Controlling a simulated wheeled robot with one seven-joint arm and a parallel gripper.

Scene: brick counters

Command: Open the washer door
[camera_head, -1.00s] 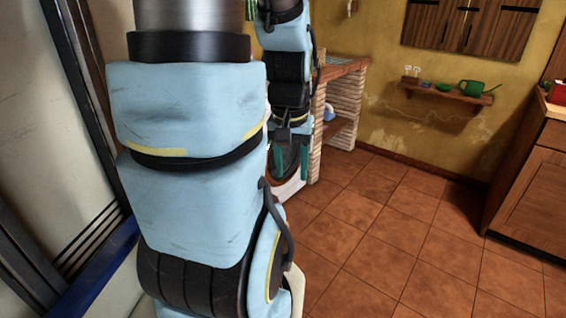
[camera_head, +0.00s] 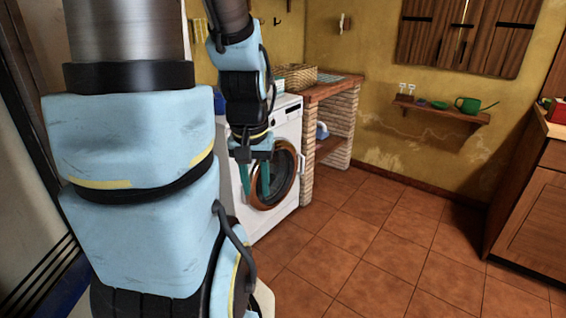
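The white washer (camera_head: 287,128) stands against the back wall, left of the brick counter. Its round door (camera_head: 286,178) has an orange-brown rim and dark glass; whether it is fully shut or slightly ajar I cannot tell. My gripper (camera_head: 256,181) points down in front of the door's left part, with its two teal fingers apart and nothing seen between them. Whether a finger touches the rim is not clear. My arm hides the washer's left side.
A brick counter (camera_head: 334,90) with a wicker basket (camera_head: 290,77) stands right of the washer. A wall shelf (camera_head: 441,110) holds a green watering can. A wooden cabinet (camera_head: 533,205) is at the right. The tiled floor between is clear.

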